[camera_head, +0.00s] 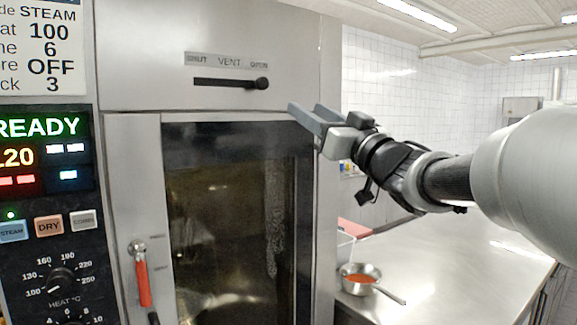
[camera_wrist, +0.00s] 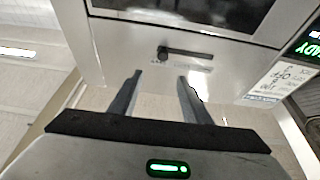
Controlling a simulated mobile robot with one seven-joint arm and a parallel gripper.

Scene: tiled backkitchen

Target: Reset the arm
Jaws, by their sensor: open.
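My gripper (camera_head: 305,116) is held up in front of the upper right part of the steel oven, close to its front in the head view. In the wrist view my gripper (camera_wrist: 158,78) has its two fingers apart with nothing between them. The vent lever (camera_head: 230,83) on the oven's upper panel lies to the left of my gripper, its black knob at the OPEN end. The vent lever also shows in the wrist view (camera_wrist: 188,53), beyond the fingertips. My arm comes in from the right.
The oven door (camera_head: 235,220) has a dark window and looks shut; its red handle (camera_head: 142,282) hangs down. A control panel (camera_head: 45,215) at the left reads READY. A steel counter (camera_head: 440,270) at the right holds a pan (camera_head: 358,280) with red contents.

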